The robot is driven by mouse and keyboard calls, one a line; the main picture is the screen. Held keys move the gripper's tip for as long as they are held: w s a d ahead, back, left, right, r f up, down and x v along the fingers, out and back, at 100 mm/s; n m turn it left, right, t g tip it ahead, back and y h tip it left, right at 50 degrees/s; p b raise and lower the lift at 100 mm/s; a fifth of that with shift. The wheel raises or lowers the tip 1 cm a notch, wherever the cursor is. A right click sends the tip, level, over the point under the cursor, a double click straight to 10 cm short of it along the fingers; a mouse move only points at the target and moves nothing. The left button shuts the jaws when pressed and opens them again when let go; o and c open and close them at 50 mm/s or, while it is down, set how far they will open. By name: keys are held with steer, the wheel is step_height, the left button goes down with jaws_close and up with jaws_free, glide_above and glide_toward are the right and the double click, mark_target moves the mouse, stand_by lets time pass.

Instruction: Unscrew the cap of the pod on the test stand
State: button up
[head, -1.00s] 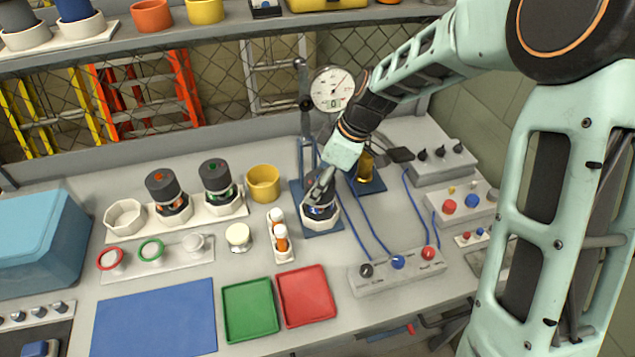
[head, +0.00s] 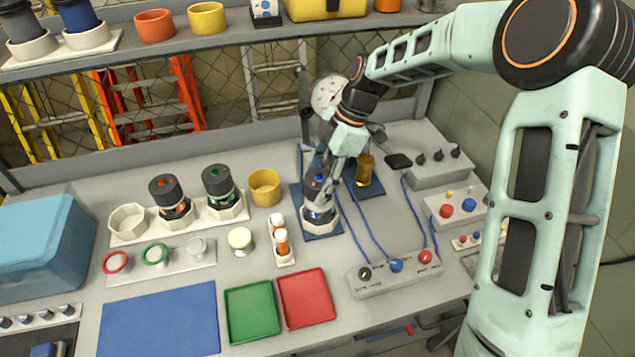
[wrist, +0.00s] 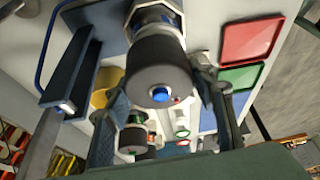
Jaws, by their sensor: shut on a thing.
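The pod (head: 319,211) stands upright in a pale cradle on the blue test stand (head: 333,231), beneath the dial gauge. Its dark round cap (wrist: 155,70) has a blue spot in the middle of its top and fills the upper middle of the wrist view. My gripper (head: 320,187) is over the pod in the head view and hides part of it. In the wrist view the fingers of my gripper (wrist: 160,95) are on either side of the cap, shut on it. The silvery pod body shows behind the cap. I cannot tell whether the cap is loose.
The dial gauge (head: 328,96) on its post stands close behind my gripper. A brass cylinder (head: 364,170) is just to the right. Blue cables run to a button box (head: 396,272) in front. Two other pods, a yellow cup (head: 264,187) and red and green trays (head: 305,299) lie left and in front.

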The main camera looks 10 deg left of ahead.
mark_target(312, 180)
steer(key=shift+r+p, duration=1.05)
steer(key=shift+r, duration=0.75)
steer(key=shift+r, duration=0.1)
